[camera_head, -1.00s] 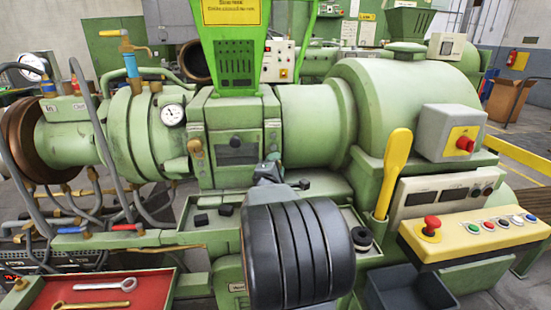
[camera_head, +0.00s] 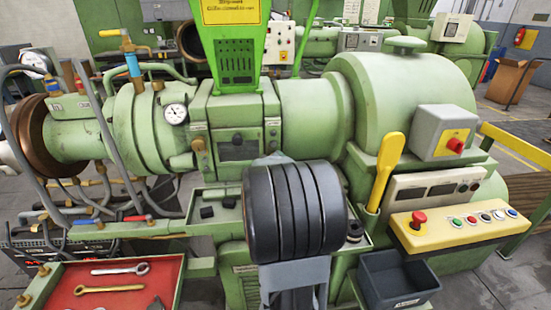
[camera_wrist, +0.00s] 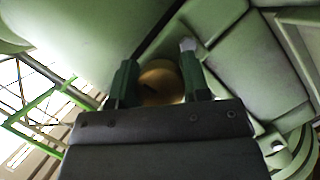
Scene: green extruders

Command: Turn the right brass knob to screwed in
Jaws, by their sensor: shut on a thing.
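In the wrist view my gripper (camera_wrist: 159,82) is shut on a round brass knob (camera_wrist: 158,88), with one dark green finger on each side of it. The gripper's dark body covers the near part of the knob. In the head view another brass knob (camera_head: 198,145) shows free on the left of the green extruder's front block (camera_head: 262,110). My black wrist link hides my gripper and the held knob there, so the held one fits the right brass knob. How far it is screwed in cannot be told.
A yellow lever (camera_head: 385,170) stands right of my arm, beside a yellow button panel (camera_head: 455,226) and a dark bin (camera_head: 396,280). A red tray (camera_head: 110,300) with wrenches lies at lower left. Hoses and pipes crowd the left.

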